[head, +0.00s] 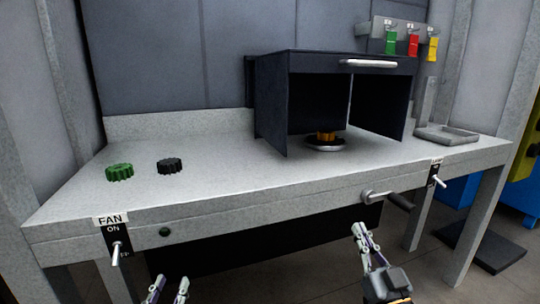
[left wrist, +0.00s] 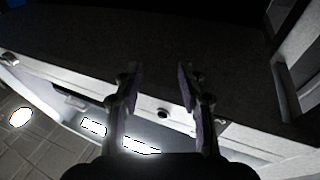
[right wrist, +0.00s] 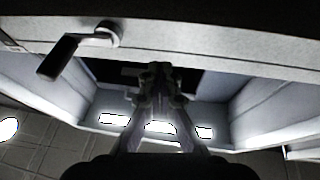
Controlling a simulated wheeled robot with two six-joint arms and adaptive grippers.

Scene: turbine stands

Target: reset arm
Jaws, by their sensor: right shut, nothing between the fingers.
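My left gripper (head: 169,289) is low in the head view, in front of the workbench near the FAN switch. Its two fingers are apart and empty, as the left wrist view (left wrist: 157,75) also shows. My right gripper (head: 358,231) is in front of the bench, below its front edge and left of the crank handle. Its fingers are together with nothing between them, and the right wrist view (right wrist: 157,70) shows the tips meeting. Both grippers are clear of the bench top.
The workbench (head: 215,185) carries a green gear (head: 120,172), a black gear (head: 170,166) and a dark open cabinet (head: 272,105) over a round fixture (head: 325,146). A crank handle (head: 375,196) and toggle switches (head: 116,250) stick out of the front edge. A grey tray (head: 446,136) sits at right.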

